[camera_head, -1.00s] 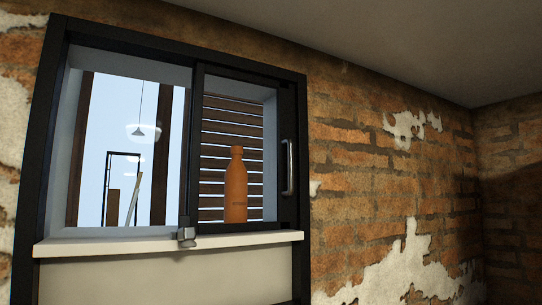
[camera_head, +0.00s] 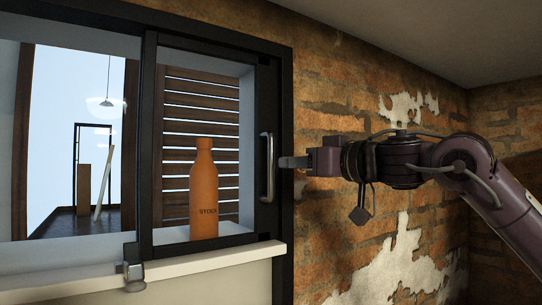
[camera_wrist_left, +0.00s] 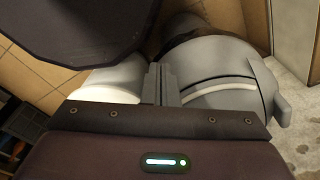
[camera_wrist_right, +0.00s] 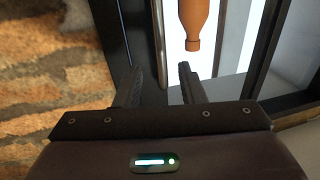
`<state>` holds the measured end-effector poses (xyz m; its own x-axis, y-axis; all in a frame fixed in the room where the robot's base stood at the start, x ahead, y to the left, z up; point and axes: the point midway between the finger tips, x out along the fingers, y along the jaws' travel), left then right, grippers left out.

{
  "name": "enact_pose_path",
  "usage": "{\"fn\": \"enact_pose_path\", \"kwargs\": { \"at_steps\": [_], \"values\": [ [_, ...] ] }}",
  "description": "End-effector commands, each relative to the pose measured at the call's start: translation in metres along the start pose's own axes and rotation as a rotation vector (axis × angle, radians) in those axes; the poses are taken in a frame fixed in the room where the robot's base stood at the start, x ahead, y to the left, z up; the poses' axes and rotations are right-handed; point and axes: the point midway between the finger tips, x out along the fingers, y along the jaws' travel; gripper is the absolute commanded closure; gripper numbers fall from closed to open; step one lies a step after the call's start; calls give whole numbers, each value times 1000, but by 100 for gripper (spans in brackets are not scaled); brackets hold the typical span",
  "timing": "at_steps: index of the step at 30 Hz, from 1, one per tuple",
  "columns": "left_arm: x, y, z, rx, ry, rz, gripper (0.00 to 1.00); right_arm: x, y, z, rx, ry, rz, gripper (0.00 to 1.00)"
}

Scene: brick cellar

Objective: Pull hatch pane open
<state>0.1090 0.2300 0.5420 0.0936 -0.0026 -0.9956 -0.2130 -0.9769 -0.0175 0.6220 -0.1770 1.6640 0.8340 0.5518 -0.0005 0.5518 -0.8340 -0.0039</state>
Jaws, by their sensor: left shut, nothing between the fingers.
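The hatch pane (camera_head: 149,130) is a black-framed sliding pane over the right part of the hatch in the head view. A silver vertical bar handle (camera_head: 267,167) is on its right edge. My right gripper (camera_head: 284,162) is level with the handle, just right of it. In the right wrist view its fingers (camera_wrist_right: 160,86) are apart, with the handle bar (camera_wrist_right: 158,40) ahead between them; I see no grip on it. My left gripper (camera_wrist_left: 158,84) shows only in its wrist view, with its fingers together and empty, in front of grey rounded parts.
An orange bottle (camera_head: 204,190) stands behind the pane on the sill (camera_head: 60,266). A small metal block (camera_head: 133,270) sits at the pane's lower left corner. The left part of the hatch shows a bright room. A brick wall (camera_head: 345,100) lies right of the frame.

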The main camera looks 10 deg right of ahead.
Motion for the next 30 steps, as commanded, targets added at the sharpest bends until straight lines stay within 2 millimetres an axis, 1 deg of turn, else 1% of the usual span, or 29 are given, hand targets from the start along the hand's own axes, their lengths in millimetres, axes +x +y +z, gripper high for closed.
{"fn": "enact_pose_path", "kwargs": {
  "at_steps": [1, 3, 6, 9, 14, 21, 23, 27, 30],
  "values": [
    [-10, 0, 0, 0, -1, 0, 100, 10, -1, -4, 0, -3, -2, 64],
    [-18, 0, 0, 0, -2, 0, 100, 22, -1, -5, 0, -3, -2, 64],
    [-26, 0, 0, 0, -3, 0, 100, 38, -1, -4, -1, -2, -2, 64],
    [-32, 0, 0, 0, -4, 0, 100, 49, 0, -4, 0, -1, -1, 64],
    [-36, 0, -1, 0, -3, 0, 100, 59, 0, -1, -1, 0, -1, 64],
    [-35, 0, -1, 0, -3, 0, 100, 60, 0, 0, -1, 1, 0, 64],
    [-35, 0, -1, 0, -3, 0, 100, 60, 0, 0, -1, 1, 0, 70],
    [-35, 0, -1, 0, -3, 0, 100, 60, 0, 0, -1, 1, 0, 89],
    [-35, 0, -1, 0, -3, 0, 100, 60, 0, 0, -1, 1, 0, 100]
  ]
}}
